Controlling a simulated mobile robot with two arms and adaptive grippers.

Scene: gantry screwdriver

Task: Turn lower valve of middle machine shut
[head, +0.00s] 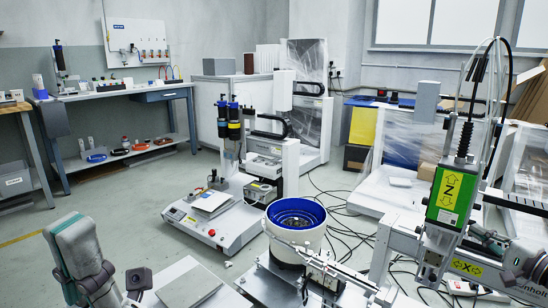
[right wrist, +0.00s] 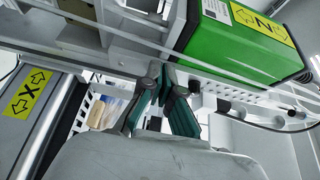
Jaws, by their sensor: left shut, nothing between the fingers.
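The machine in the middle of the head view (head: 215,215) is a white bench unit with an upright column and blue-and-black cylinders (head: 230,125). Its valves are too small to tell apart; I cannot pick out the lower one. My left gripper (head: 118,286) is at the bottom left, in front of this machine and apart from it. My right gripper (head: 515,276) is at the right edge, beside the gantry with the green Z box (head: 452,197). In the right wrist view, its dark green fingers (right wrist: 163,78) converge below the green box (right wrist: 243,40). Whether they touch anything is unclear.
A white bowl feeder with a blue rim (head: 297,215) stands front centre, with a metal rail (head: 335,268) beside it. A workbench (head: 120,90) is along the left wall. Cables lie on the floor at centre right. The floor at left is clear.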

